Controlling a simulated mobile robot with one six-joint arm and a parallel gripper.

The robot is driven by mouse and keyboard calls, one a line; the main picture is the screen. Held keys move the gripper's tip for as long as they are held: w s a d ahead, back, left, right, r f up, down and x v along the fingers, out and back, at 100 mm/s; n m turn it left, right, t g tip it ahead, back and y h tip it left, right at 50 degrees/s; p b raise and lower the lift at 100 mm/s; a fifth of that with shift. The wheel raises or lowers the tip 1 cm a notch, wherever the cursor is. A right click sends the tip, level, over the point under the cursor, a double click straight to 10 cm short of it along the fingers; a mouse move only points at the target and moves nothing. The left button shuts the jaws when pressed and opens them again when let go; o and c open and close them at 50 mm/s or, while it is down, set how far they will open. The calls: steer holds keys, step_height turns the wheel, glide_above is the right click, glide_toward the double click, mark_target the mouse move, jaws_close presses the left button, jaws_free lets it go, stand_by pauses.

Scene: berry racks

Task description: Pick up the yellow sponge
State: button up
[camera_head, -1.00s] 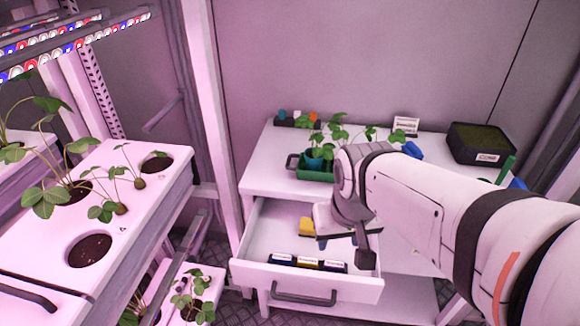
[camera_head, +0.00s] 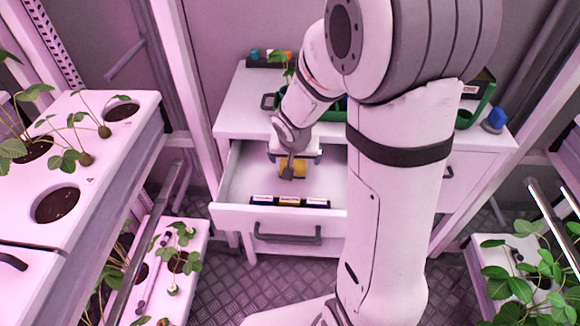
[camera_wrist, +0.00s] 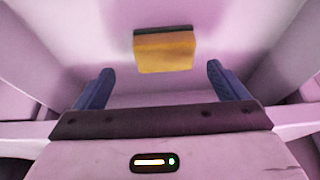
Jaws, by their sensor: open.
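The yellow sponge (camera_head: 293,170) lies in the open white drawer (camera_head: 232,192). In the wrist view the sponge (camera_wrist: 164,53) shows a darker top strip and sits beyond my fingertips, roughly midway between them. My gripper (camera_wrist: 160,86) is open, with its two blue fingers spread wider than the sponge and nothing between them. In the head view my gripper (camera_head: 291,158) is over the drawer, right at the sponge and partly in front of it. I cannot tell the exact gap between the fingers and the sponge.
The white cabinet top (camera_head: 240,112) carries a green tray, largely hidden by my arm. A plant rack (camera_head: 85,210) stands on the left. More plants (camera_head: 525,275) are at the lower right.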

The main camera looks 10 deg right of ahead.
mark_target(293, 164)
steer(key=x, duration=0.3)
steer(key=b+x, duration=0.1)
steer(key=x, duration=0.1)
steer(key=shift+w+a, duration=0.2)
steer(key=shift+a, duration=0.15)
steer(key=shift+c, duration=0.2)
steer(key=c, duration=1.1)
steer(key=shift+r, duration=0.1)
step_height(293, 164, up, 18)
steer(key=p, duration=1.3)
